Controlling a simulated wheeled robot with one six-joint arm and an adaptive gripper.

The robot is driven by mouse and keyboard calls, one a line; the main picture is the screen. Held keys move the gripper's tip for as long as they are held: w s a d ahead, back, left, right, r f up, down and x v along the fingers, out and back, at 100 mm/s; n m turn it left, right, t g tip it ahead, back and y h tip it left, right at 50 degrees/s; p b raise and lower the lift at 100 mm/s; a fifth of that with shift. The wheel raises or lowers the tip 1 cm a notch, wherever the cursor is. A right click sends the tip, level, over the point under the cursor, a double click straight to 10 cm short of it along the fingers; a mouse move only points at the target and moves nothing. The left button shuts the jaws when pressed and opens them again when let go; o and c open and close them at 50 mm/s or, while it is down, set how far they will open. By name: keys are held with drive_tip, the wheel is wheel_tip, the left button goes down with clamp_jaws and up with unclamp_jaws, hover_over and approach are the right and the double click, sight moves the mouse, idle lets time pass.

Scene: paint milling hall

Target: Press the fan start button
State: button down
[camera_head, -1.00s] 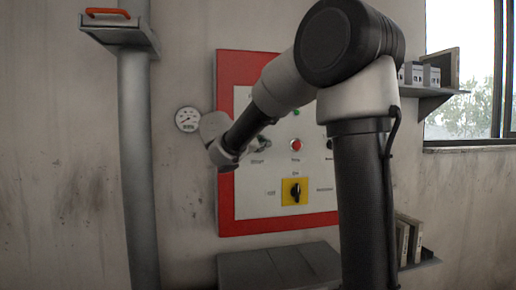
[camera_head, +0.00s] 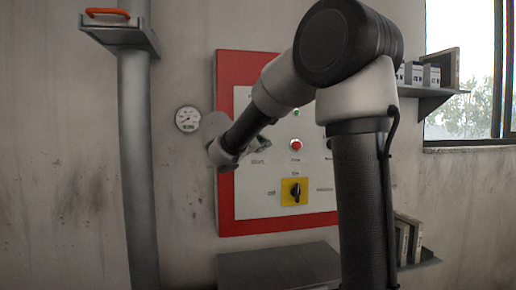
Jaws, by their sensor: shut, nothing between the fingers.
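The control panel (camera_head: 250,205) is a white plate with a red border on the wall in the middle of the view. A label that seems to read "Start" (camera_head: 260,162) is at its left; the button above it is hidden by my gripper and wrist. My gripper (camera_head: 263,145) is shut and empty, small and partly hidden behind my wrist, in front of the panel just above that label. I cannot tell whether its tips touch the button. A red button (camera_head: 295,145) sits to the right, with a small green lamp (camera_head: 296,113) above it.
A yellow plate with a black rotary switch (camera_head: 294,191) is lower on the panel. A gauge (camera_head: 187,119) and a grey pipe (camera_head: 140,180) are at left. Shelves (camera_head: 430,91) with boxes are at right. A dark bench top (camera_head: 278,265) is below.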

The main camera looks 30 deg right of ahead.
drive_tip(key=shift+w, duration=0.1)
idle(0.4)
drive_tip(key=shift+w+d, duration=0.1)
drive_tip(key=shift+w, duration=0.2)
drive_tip(key=shift+w+d, duration=0.15)
drive_tip(key=shift+w, duration=0.3)
idle(0.6)
drive_tip(key=shift+s, duration=0.1)
drive_tip(key=shift+s+a, duration=0.25)
drive_tip(key=shift+s, duration=0.5)
drive_tip(key=s, duration=0.2)
drive_tip(key=s+a, duration=0.1)
drive_tip(key=s, duration=0.1)
drive_tip(key=shift+s+a, duration=0.2)
drive_tip(key=shift+s, duration=0.2)
idle(0.7)
